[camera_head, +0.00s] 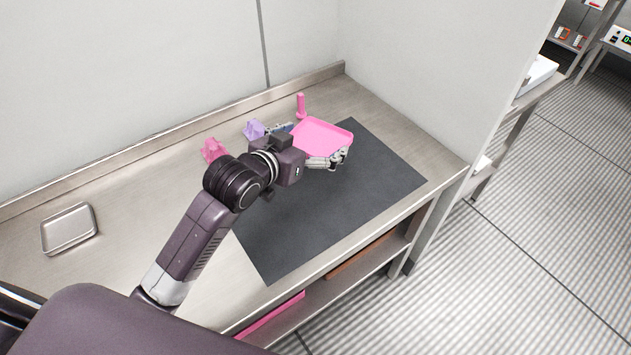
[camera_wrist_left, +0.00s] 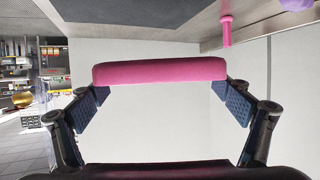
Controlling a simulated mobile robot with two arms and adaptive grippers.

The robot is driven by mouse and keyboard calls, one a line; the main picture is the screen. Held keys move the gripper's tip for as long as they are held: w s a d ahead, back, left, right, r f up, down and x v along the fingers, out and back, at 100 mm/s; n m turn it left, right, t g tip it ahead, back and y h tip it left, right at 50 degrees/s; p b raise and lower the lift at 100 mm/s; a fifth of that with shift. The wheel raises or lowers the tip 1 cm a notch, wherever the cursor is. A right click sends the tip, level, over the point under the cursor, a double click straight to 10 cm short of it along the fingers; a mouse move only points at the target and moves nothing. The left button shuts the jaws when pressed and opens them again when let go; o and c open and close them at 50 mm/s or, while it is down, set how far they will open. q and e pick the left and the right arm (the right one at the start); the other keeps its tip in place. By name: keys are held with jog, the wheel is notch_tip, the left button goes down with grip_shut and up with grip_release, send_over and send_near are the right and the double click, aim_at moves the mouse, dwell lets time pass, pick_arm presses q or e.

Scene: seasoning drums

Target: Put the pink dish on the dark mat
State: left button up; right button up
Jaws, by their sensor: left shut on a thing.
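The pink dish (camera_head: 323,136) is a shallow square tray over the back right part of the dark mat (camera_head: 300,225). My left gripper (camera_head: 309,148) is shut on the dish, with one finger at each side. In the left wrist view the dish (camera_wrist_left: 160,71) shows edge-on as a pink bar between both fingers. The mat (camera_wrist_left: 130,10) shows there past the dish, at the top. I cannot tell exactly how high the dish is above the mat. My left wrist hides part of the mat's left side. My right gripper is not in view.
A pink upright post-like thing (camera_head: 300,106) stands behind the dish. A purple piece (camera_head: 254,130) and a pink piece (camera_head: 212,150) stand left of it. A metal tray (camera_head: 68,229) lies at the left of the steel counter. The mat's front is clear.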

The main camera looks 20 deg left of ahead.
aim_at(315, 189)
pick_arm(q)
notch_tip(315, 189, down, 14)
jog(key=shift+f, duration=0.15)
dwell(0.3)
jog(key=o, duration=1)
jog(key=shift+f, duration=0.1)
jog(key=shift+c, duration=0.2)
jog(key=shift+o, duration=0.7)
jog(key=shift+s, duration=0.1)
jog(key=v, duration=1.2)
jog(key=shift+b, duration=0.3)
